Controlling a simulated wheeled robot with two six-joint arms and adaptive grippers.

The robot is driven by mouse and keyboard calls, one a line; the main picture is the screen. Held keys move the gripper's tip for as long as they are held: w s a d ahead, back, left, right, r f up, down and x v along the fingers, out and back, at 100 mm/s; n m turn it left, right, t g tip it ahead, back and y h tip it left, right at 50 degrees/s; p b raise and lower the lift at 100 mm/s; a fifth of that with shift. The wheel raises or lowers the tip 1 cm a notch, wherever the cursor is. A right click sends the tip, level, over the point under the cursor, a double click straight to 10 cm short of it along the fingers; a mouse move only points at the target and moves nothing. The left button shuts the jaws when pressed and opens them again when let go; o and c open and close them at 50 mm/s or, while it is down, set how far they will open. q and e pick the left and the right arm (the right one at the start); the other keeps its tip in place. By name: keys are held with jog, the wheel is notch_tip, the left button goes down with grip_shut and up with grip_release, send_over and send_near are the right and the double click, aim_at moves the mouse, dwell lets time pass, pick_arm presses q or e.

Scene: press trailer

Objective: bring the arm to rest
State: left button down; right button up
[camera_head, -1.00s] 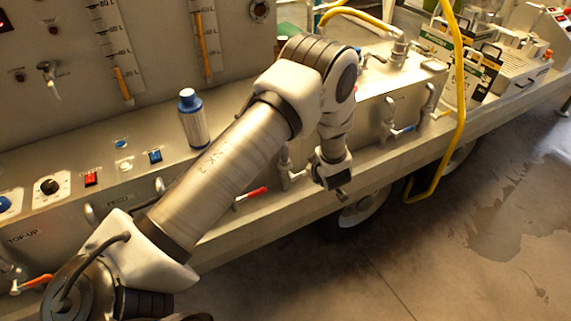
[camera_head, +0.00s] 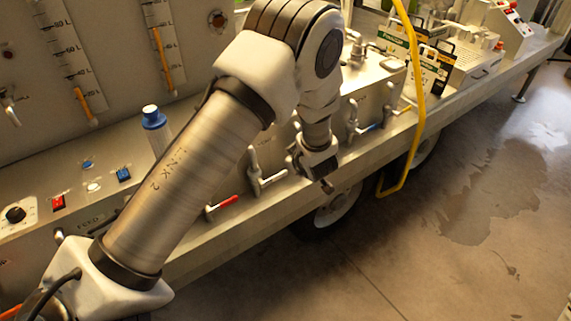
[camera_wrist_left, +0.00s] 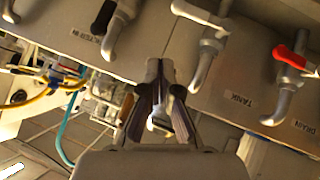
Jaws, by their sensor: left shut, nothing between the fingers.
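My left arm comes in from the lower left in the head view and bends down. Its left gripper (camera_head: 322,178) hangs in front of the trailer's panel of valves, beside the trailer's lower edge. In the left wrist view the gripper (camera_wrist_left: 160,68) has its fingertips together with nothing between them. The trailer (camera_head: 215,240) carries a row of pipes and valves. In the wrist view a valve pipe under the label "TANK" (camera_wrist_left: 238,100) is right of the gripper, and a red-handled drain valve (camera_wrist_left: 290,60) is farther right. My right gripper is in neither view.
A blue-capped bottle (camera_head: 155,125) stands on the trailer deck, partly behind my arm. A red switch (camera_head: 58,202) and a blue switch (camera_head: 123,174) are on the panel. A yellow hose (camera_head: 415,90) hangs to the right. The floor (camera_head: 400,250) on the right is open, with a wet patch (camera_head: 490,195).

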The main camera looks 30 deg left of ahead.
pick_arm(q)
jog(key=shift+s+d+r, duration=0.2)
jog(key=shift+d+r, duration=0.25)
jog(key=shift+r, duration=0.05)
jog(key=shift+s+d+r, duration=0.15)
jog(key=shift+d+r, duration=0.25)
jog(key=shift+r, duration=0.05)
jog(key=shift+a, duration=0.1)
